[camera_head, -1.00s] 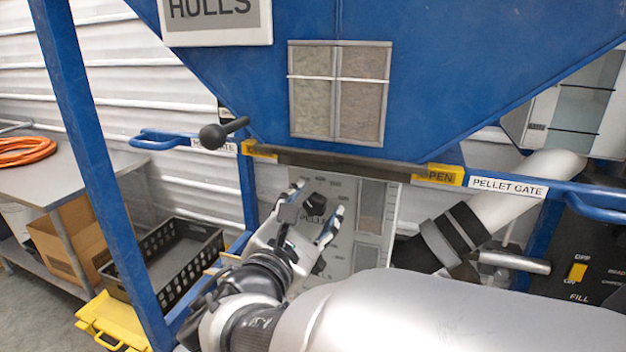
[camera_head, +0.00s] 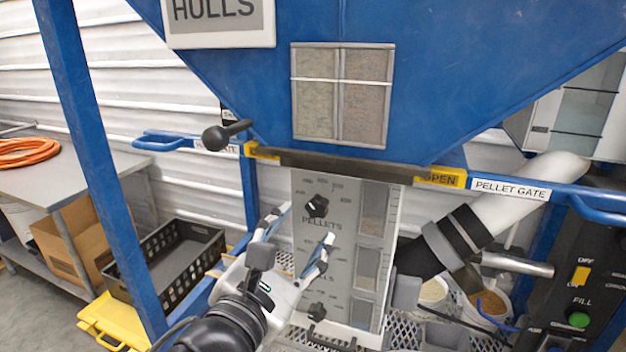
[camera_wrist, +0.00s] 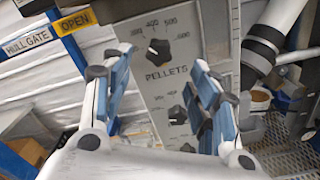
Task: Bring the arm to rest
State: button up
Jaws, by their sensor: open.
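My gripper (camera_head: 300,237) is open and empty, its two fingers apart in front of the grey dial panel (camera_head: 326,262). In the wrist view my gripper (camera_wrist: 158,88) shows both blue-padded fingers with nothing between them but the panel (camera_wrist: 190,20) behind. The black pellets knob (camera_head: 316,206) is above and right of the fingers in the head view; it also shows in the wrist view (camera_wrist: 159,52), beyond the fingertips. A lower knob (camera_head: 317,311) shows on the panel. A lower dial in the wrist view is partly covered by my right finger.
The blue hopper (camera_head: 450,80) hangs above the panel. A black-ball lever (camera_head: 216,138) sticks out at left. A blue post (camera_head: 95,160) stands left of my arm. Buckets (camera_head: 490,305) and a pipe (camera_head: 455,235) are at right. A black crate (camera_head: 170,262) sits at left.

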jog(key=s+d+f+m+g+h, duration=0.1)
jog(key=s+d+f+m+g, duration=0.2)
jog(key=d, duration=0.4)
jog(key=s+d+f+m+g+h, duration=0.1)
jog(key=s+d+f+m+g, duration=0.1)
jog(key=d+f+m+g, duration=0.3)
jog(key=s+d+f+m+g+h, duration=0.1)
jog(key=s+d+m+g, duration=0.15)
jog(key=d, duration=0.55)
jog(key=s+d+f+m+g+y, duration=0.2)
jog(key=s+f+m+g+y, duration=0.15)
jog(key=s+m, duration=0.35)
jog(key=s+a+f+m+t+y, duration=0.1)
jog(key=s+a+m+y, duration=0.3)
jog(key=m, duration=0.4)
jog(key=shift+a+f+m+t+y, duration=0.4)
jog(key=shift+a+f+y, duration=0.15)
jog(key=shift+y, duration=0.3)
